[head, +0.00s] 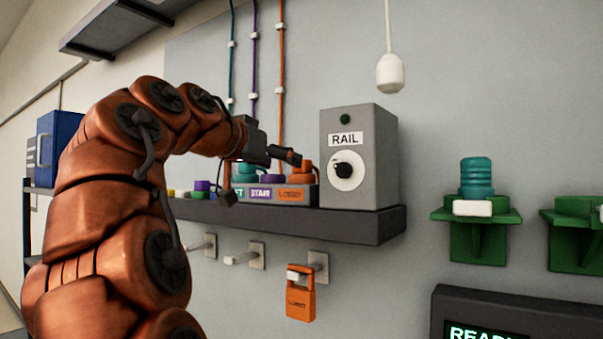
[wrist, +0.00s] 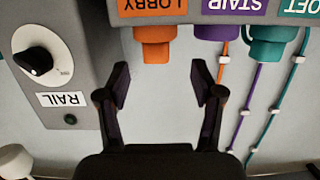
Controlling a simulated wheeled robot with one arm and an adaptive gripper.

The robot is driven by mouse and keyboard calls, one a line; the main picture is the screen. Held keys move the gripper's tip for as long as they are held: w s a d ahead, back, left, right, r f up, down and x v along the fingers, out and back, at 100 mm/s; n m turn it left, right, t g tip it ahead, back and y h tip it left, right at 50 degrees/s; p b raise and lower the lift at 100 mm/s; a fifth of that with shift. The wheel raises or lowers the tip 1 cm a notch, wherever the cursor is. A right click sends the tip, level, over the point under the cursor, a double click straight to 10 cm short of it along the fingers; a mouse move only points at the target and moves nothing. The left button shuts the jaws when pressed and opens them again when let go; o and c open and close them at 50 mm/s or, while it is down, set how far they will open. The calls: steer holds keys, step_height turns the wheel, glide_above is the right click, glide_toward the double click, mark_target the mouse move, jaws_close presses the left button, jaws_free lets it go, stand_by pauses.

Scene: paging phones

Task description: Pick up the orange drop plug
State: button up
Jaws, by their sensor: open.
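The orange drop plug (head: 302,174) stands on a grey block behind the LOBBY label (head: 290,195), on the dark wall shelf. In the wrist view, which looks upside down, the orange plug (wrist: 154,43) hangs from the LOBBY label's edge at the top middle. My gripper (wrist: 160,76) is open and empty there. Its two black fingertips are spread to either side of the plug's line, with the plug just beyond them and apart from them. In the head view my gripper (head: 286,155) is at the plug's upper left, and partly overlaps the plugs behind it.
A purple plug (wrist: 210,32) and a teal plug (wrist: 267,50) sit beside the orange one. The grey RAIL box (head: 361,155) with a dial stands close on its right in the head view. Coloured cords run up the wall.

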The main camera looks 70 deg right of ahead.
mark_target(303, 165)
steer(key=shift+s+r+p+x, duration=0.15)
steer(key=shift+p+x, duration=0.4)
steer(key=shift+x, duration=0.65)
steer(key=shift+s+r+p+x, duration=0.15)
steer(key=shift+p+x, duration=0.45)
steer(key=shift+x, duration=0.6)
steer(key=shift+s+r+p+x, duration=0.15)
steer(key=shift+p+x, duration=0.4)
steer(key=shift+x, duration=0.65)
steer(key=shift+d+f, duration=0.1)
steer(key=shift+d, duration=0.2)
steer(key=shift+w, duration=0.1)
steer(key=c, duration=1.3)
steer(key=shift+o, duration=0.2)
steer(key=shift+a, duration=0.1)
